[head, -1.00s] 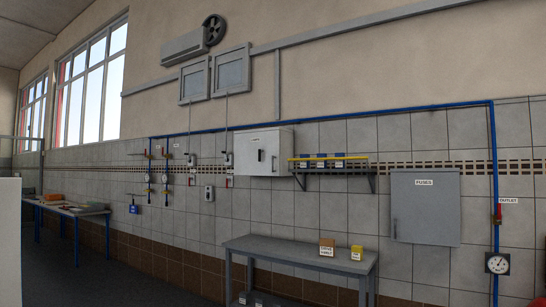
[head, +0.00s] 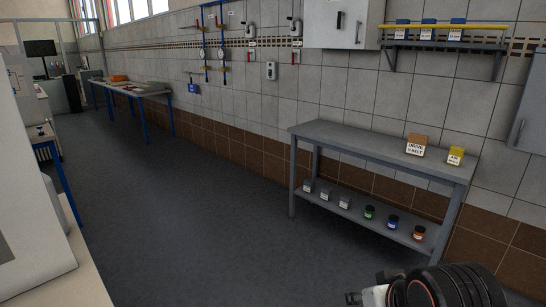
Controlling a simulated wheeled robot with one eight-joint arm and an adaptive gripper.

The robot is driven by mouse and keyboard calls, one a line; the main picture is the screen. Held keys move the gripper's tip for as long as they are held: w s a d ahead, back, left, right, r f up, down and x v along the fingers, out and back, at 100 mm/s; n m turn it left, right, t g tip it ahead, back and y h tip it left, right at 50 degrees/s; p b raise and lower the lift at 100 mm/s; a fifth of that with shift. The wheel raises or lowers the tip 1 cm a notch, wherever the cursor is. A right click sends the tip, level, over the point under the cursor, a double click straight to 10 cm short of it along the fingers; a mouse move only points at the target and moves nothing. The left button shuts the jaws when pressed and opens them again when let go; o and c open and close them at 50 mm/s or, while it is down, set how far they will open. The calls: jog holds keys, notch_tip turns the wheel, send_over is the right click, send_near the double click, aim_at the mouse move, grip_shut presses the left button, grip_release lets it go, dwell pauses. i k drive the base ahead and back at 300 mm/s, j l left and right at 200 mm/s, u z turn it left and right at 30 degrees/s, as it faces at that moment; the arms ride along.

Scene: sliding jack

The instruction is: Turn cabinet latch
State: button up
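A white wall cabinet (head: 320,35) hangs at the top of the head view, its upper part cut off by the frame edge. Its front carries a dark latch (head: 340,20) and a slim upright handle (head: 358,32). A grey cabinet (head: 528,125) shows only its left part at the right edge; no latch is visible on it. Part of my arm, dark and ribbed with a red ring, is at the bottom right, well apart from both cabinets.
A grey workbench (head: 350,142) stands below the cabinets with two boxes on top and several small items on its lower shelf (head: 345,215). A wall shelf (head: 445,45) holds blue bins. A blue-legged table (head: 130,88) stands far left. The middle floor is clear.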

aim_at(340, 14)
jog(key=i, duration=2.8)
